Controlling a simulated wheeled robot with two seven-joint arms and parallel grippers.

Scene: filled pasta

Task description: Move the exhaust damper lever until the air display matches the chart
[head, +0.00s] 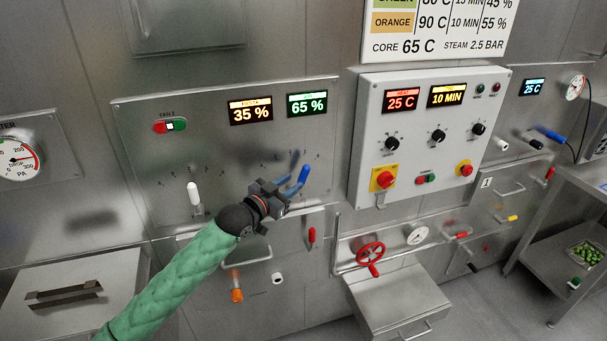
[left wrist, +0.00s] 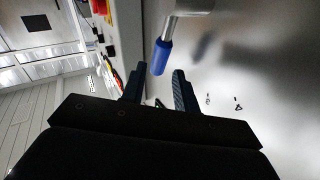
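A lever with a blue handle (head: 304,175) stands on the steel damper panel (head: 140,150), tilted up to the right. My left gripper (head: 292,186) is beside it, with its fingers toward the handle. In the left wrist view the fingers (left wrist: 159,75) are apart, and the end of the blue handle (left wrist: 162,57) shows near the gap between their tips; I see no grip. A white-handled lever (head: 194,194) stands further left. The orange display (head: 250,110) reads 35 %, the green one (head: 307,103) 65 %; their labels are too small to read. My right gripper is not in view.
The chart (head: 435,30) shows orange 90 C, 10 MIN, 55 %; the row above shows 45 %. A control box (head: 360,150) with knobs projects right of the lever. Below are a red valve wheel (head: 370,253) and a red-handled lever (head: 312,236).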

